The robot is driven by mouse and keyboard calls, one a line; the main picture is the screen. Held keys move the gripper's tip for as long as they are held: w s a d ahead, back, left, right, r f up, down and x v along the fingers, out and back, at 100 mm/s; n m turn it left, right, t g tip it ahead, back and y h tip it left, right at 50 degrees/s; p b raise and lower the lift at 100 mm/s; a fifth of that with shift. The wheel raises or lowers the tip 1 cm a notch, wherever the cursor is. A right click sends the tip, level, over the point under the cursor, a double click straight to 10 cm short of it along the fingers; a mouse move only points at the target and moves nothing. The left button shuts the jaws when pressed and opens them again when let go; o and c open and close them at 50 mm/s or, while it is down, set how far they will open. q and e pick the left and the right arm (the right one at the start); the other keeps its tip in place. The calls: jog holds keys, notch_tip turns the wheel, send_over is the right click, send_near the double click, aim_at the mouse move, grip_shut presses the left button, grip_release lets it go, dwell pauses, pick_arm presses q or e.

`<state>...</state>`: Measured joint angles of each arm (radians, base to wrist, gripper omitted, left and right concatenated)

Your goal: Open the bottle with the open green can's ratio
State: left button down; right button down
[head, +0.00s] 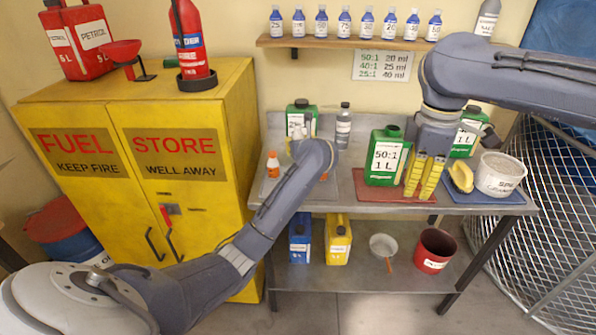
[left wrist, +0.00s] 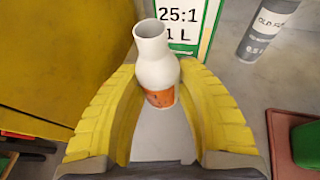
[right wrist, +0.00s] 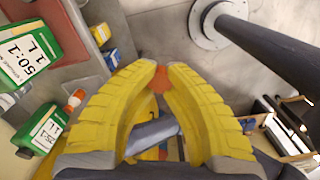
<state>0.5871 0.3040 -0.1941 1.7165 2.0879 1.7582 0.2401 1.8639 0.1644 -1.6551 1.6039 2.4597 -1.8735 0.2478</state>
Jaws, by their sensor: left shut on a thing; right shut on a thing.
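My left gripper (left wrist: 160,105) is shut on a white bottle (left wrist: 157,65) with an orange band. Its neck is open, with no cap on it. A green 25:1 can (head: 305,104) stands at the back left. Another green can (head: 466,138) stands behind my right gripper, its ratio hidden.
A small white bottle with orange (head: 272,166) stands at the bench's left. A grey bottle (head: 343,124) stands at the back. A white tub (head: 501,173) and a yellow item (head: 461,177) are at the right. A ratio chart (head: 383,65) hangs under the shelf of small bottles (head: 350,40).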

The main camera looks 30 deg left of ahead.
pick_arm(q)
jog(key=shift+f, duration=5.6)
jog(key=c, duration=0.9)
grip_release()
jog(key=shift+f, duration=0.1)
jog(key=shift+c, duration=0.2)
